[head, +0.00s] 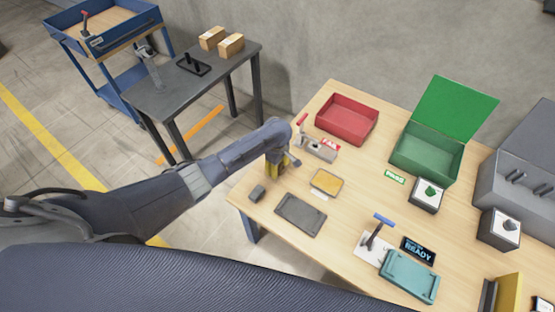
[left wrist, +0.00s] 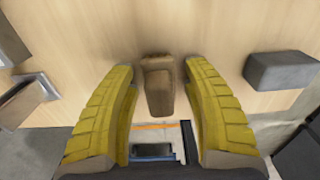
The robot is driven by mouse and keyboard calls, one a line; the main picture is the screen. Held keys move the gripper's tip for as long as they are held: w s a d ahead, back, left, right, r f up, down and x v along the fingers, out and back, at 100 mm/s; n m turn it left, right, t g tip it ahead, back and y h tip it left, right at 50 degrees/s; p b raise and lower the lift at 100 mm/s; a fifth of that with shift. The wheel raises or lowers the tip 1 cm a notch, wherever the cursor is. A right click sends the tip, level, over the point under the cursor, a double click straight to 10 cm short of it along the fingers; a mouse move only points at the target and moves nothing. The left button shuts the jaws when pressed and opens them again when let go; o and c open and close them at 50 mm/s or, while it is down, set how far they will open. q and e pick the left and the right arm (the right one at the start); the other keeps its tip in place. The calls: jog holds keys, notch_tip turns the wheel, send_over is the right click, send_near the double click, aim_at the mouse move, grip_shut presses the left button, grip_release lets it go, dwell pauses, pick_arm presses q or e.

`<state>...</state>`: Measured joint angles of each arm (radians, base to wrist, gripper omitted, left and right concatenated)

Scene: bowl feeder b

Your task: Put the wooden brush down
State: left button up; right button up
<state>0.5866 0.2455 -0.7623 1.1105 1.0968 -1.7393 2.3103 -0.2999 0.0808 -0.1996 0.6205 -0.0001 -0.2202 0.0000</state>
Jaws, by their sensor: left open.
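The wooden brush (left wrist: 157,86) shows in the left wrist view as a brown, oblong piece on the light wood table, near the table's edge. It lies between the two yellow fingers of my left gripper (left wrist: 165,120), with a gap on each side. The left gripper is open. In the head view the left gripper (head: 283,163) points down over the table's left end, and I cannot make out the brush there. My right gripper is in neither view.
A dark grey block (head: 257,193) lies near the table's left edge; a metal toggle clamp (head: 318,149) stands right of the gripper. A yellow-topped pad (head: 327,182), a dark tray (head: 300,214), a red bin (head: 347,119) and a green bin (head: 427,152) are further right.

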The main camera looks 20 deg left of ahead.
pick_arm(q)
notch_tip(320, 180, up, 12)
jog(key=shift+f, duration=0.25)
dwell(0.6)
